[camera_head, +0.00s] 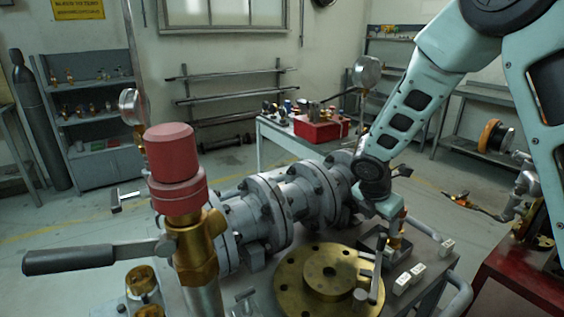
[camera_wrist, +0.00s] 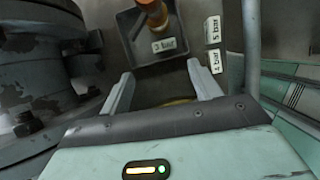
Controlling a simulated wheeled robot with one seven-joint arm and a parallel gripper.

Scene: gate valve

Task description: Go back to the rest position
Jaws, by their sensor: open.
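My gripper (camera_wrist: 160,84) is open in the wrist view, its two grey fingers apart with nothing between them. Beyond the fingertips, a brass-orange fitting (camera_wrist: 153,12) stands on a dark square tray marked "3 bar" (camera_wrist: 166,46). In the head view my arm reaches down from the upper right to the bench. The gripper end sits beside the grey flanged valve pipe (camera_head: 268,207), close to a small brass fitting (camera_head: 397,225). The fingertips are hard to make out there.
A brass flange disc (camera_head: 331,276) lies on the bench in front. A red-capped brass fitting (camera_head: 174,170) with a lever (camera_head: 85,258) rises at left. White tags (camera_head: 417,272) lie to the right, near a bench rail (camera_head: 459,292). A red box (camera_head: 321,128) is on a table behind.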

